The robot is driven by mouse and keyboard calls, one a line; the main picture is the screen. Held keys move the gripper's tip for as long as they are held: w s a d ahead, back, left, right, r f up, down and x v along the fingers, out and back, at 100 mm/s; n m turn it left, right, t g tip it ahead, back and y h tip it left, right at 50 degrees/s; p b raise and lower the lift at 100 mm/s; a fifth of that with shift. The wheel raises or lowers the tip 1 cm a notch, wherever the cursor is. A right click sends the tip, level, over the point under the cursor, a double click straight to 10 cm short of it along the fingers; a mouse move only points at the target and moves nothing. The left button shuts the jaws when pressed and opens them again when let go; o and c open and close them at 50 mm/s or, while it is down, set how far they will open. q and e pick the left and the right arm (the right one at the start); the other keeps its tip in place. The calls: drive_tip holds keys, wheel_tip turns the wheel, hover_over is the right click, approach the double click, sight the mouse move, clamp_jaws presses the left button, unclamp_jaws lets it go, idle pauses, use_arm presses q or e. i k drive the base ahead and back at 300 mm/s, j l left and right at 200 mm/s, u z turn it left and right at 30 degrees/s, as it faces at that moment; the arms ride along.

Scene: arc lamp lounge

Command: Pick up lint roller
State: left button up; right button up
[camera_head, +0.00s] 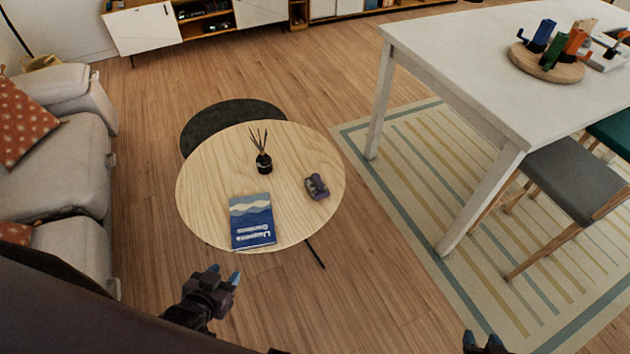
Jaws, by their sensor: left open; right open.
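A small purple and dark object (317,187) lies on the right part of the round wooden coffee table (215,180). It may be the lint roller, but it is too small to tell for sure. My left gripper (224,275) is open and empty, in front of the table near the blue book's side, apart from everything on it. My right gripper (482,343) is open at the bottom edge, far right of the table and partly cut off by the frame.
A grey sofa (75,150) is at left, a white table (450,60) and grey-seated chair (572,180) at right. Wood floor lies open between.

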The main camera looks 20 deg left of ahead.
sight(316, 186)
drive_tip(key=i+l+u, duration=0.4)
drive_tip(key=i+l, duration=0.2)
drive_tip(key=i+l+u, duration=0.4)
drive_tip(key=i+l, duration=0.2)
drive_tip(key=l, duration=0.2)
